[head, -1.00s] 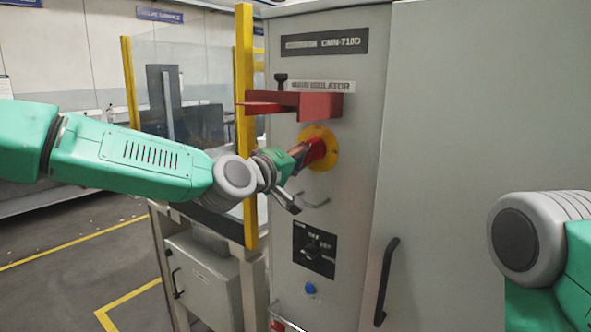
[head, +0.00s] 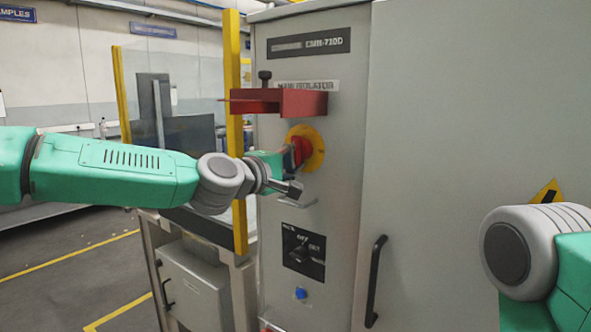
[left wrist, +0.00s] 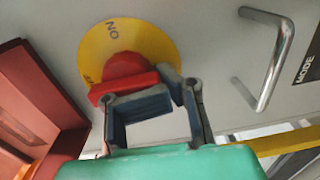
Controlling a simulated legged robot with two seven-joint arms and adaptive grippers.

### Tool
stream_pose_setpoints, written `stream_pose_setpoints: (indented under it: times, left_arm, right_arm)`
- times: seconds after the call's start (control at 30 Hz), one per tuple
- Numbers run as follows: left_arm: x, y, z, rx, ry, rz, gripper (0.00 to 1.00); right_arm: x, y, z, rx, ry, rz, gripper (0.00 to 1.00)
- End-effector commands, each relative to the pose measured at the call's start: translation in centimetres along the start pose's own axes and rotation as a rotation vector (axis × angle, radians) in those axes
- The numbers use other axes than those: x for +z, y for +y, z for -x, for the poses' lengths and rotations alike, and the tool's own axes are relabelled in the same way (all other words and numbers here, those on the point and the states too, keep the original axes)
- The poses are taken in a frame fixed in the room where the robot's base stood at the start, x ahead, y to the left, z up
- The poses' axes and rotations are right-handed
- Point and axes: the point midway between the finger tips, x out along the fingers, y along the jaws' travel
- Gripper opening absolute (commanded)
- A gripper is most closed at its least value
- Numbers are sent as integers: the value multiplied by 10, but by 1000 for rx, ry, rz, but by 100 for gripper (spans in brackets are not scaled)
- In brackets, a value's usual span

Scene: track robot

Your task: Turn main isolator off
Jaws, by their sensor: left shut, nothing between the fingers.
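The main isolator is a red rotary handle (head: 302,151) on a yellow disc (head: 317,148), on the front of the grey cabinet under a "MAIN ISOLATOR" label. In the left wrist view, the red handle (left wrist: 125,72) lies just beyond my fingers, and the letters "NO" or "ON" show on the yellow disc (left wrist: 155,42). My left gripper (head: 285,163) is at the handle's left side; it also shows in the left wrist view (left wrist: 150,92), shut and with nothing held. Whether its fingers touch the handle is unclear. Only a joint of my right arm shows; its gripper is out of view.
A red bracket (head: 290,103) juts out above the isolator. Below are a metal handle (left wrist: 268,65), a black mode switch (head: 303,252) and a blue button (head: 301,293). A black door handle (head: 375,281) is at right. A yellow post (head: 233,130) stands behind my left arm.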

Motion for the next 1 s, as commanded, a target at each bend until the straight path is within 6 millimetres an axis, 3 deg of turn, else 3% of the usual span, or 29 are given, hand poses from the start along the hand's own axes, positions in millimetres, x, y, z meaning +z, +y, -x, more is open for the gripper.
stream_pose_setpoints:
  times: [0.03,0.3,0.47,0.5,1.0]
  left_arm:
    - [-8,37,2,60,23,-4,0]
    - [-9,37,2,60,24,-4,0]
    - [-8,36,1,58,22,-3,54]
    - [-8,35,1,57,21,-3,60]
    - [-6,23,-4,40,13,0,60]
  right_arm:
    - [0,0,2,0,0,0,40]
    - [0,0,2,0,0,0,40]
    - [0,0,2,0,0,0,40]
    - [0,0,2,0,0,0,40]
    - [0,0,0,0,0,0,40]
